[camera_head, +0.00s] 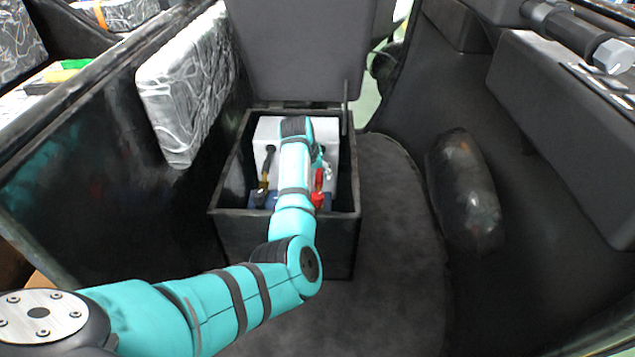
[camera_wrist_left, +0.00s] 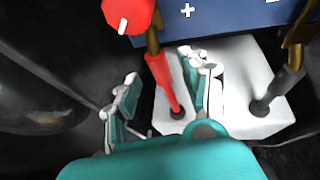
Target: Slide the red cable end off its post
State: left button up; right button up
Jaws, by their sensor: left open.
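The red cable end (camera_wrist_left: 163,85) has a red sleeve and a brass-coloured lug that runs to a round red cap (camera_wrist_left: 125,15) on the blue battery (camera_wrist_left: 222,18), left of its plus mark. The post itself is hidden there. In the head view the red cable end (camera_head: 319,180) shows just right of my left arm. My left gripper (camera_wrist_left: 161,70) is open, with one finger on each side of the red sleeve; contact cannot be told. In the head view my wrist hides most of the gripper. My right gripper is not in view.
A black cable (camera_wrist_left: 284,84) with a brass lug lies on the other side of the white block (camera_wrist_left: 240,105). The open black box (camera_head: 285,232) surrounds the battery closely. Its raised lid (camera_head: 298,50) stands behind. A silver-wrapped parcel (camera_head: 187,90) leans to the left.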

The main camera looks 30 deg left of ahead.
pick_arm(q)
jog(key=shift+x, duration=1.1)
grip_shut()
